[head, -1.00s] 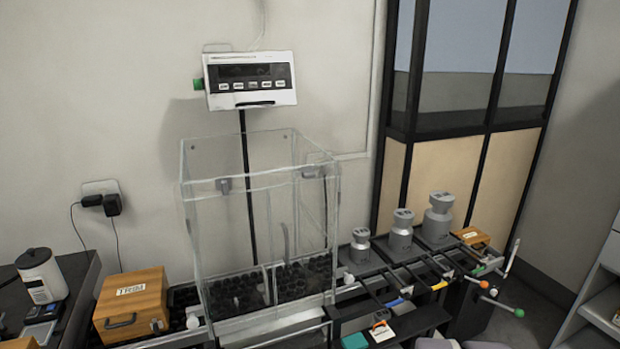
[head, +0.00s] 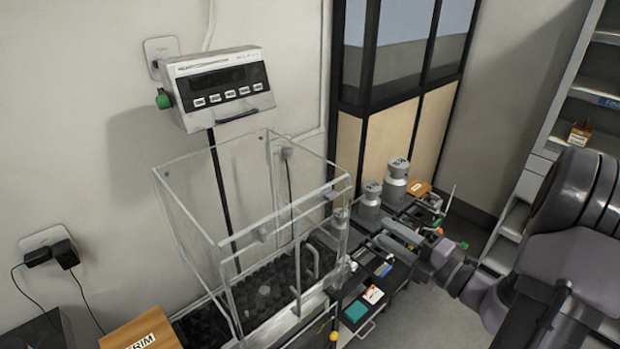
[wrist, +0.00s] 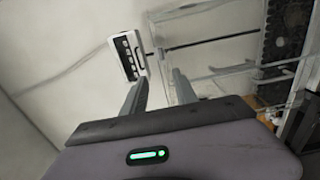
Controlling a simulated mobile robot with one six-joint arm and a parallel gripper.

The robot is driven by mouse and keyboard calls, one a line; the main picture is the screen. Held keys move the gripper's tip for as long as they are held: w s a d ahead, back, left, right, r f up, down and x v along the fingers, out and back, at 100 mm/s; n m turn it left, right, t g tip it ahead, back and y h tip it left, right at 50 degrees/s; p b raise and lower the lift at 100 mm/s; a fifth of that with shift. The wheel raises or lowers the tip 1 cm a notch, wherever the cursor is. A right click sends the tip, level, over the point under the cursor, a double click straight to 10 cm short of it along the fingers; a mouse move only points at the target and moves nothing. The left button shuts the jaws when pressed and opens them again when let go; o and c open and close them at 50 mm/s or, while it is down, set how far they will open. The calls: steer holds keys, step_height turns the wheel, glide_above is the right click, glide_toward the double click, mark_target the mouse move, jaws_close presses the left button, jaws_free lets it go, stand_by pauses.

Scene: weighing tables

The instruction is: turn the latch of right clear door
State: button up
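The clear box (head: 205,205) stands on the dark bench, its see-through panels meeting at a front corner. Its right clear door (head: 325,235) faces my arm's side. A bent handle (head: 312,262) shows lower down. My gripper (head: 380,235) is to the right of the box, apart from it. In the wrist view my gripper (wrist: 157,84) has its two fingers spread with nothing between them. Which fitting is the door's latch is not certain.
Grey weights (head: 394,180) stand behind my gripper. A white display unit (head: 218,88) is above the box on a black pole. A wooden box (head: 140,335) is at lower left. Floor is clear at lower right.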

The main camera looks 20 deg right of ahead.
mark_target(334, 197)
steer(key=x, duration=1.6)
steer(key=shift+w+f, duration=0.1)
steer(key=shift+w, duration=0.2)
steer(key=shift+c, duration=0.2)
jaws_close()
